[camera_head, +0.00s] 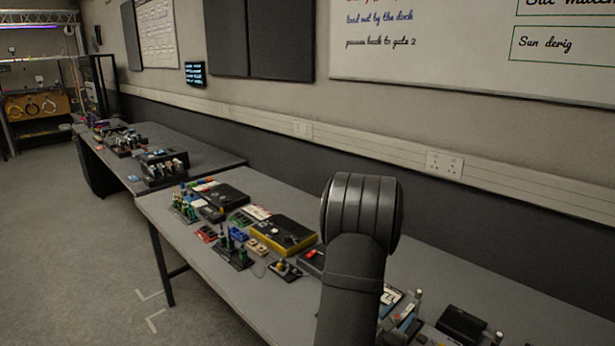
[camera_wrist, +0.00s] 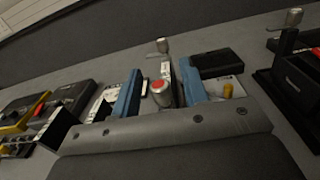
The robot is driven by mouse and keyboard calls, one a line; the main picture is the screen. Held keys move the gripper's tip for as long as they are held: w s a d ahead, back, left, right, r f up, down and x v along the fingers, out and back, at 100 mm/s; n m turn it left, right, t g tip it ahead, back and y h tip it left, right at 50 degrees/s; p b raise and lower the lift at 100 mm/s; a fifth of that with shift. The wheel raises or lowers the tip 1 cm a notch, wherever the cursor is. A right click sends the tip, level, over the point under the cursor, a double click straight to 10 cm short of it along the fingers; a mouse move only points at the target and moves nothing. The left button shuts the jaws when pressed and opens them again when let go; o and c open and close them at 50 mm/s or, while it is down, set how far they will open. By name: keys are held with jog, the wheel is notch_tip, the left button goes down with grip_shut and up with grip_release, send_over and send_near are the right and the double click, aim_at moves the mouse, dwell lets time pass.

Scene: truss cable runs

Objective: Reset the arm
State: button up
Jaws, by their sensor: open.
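My arm (camera_head: 358,230) rises in front of the near table in the head view, its rounded dark joint uppermost. In the wrist view my gripper (camera_wrist: 160,92) shows two blue fingers standing apart. Nothing is clearly held.
The near table (camera_head: 285,310) carries a yellow-edged black case (camera_head: 282,236), a black case (camera_head: 220,199) and small fixtures. A dark box (camera_head: 461,325) lies at the right. A second table (camera_head: 205,152) stands farther back. Floor at left is clear.

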jog(key=shift+w+d, duration=0.45)
jog(key=shift+s+a, duration=0.1)
jog(key=v, duration=1.7)
jog(key=x, duration=1.7)
jog(key=shift+w+h, duration=0.2)
jog(key=shift+h, duration=0.1)
jog(key=shift+m+g, duration=0.4)
jog(key=shift+g, duration=0.1)
jog(key=shift+s+d+m+g+h, duration=0.15)
jog(key=shift+s+m+g+h, duration=0.05)
jog(key=shift+m+g+h, duration=0.95)
jog(key=shift+s+d+m+g+h, duration=0.15)
jog(key=shift+m+g+h, duration=0.65)
jog(key=shift+g, duration=0.65)
jog(key=shift+s+d+m+g+h, duration=0.1)
jog(key=shift+s+m+g+h, duration=0.1)
jog(key=shift+m+g, duration=0.75)
jog(key=shift+s+a+m+g+h, duration=0.1)
jog(key=shift+m+g+h, duration=0.15)
jog(key=shift+m+g, duration=0.7)
jog(key=shift+s+d+m+g+h, duration=0.15)
jog(key=shift+m+g, duration=0.3)
jog(key=shift+g, duration=0.95)
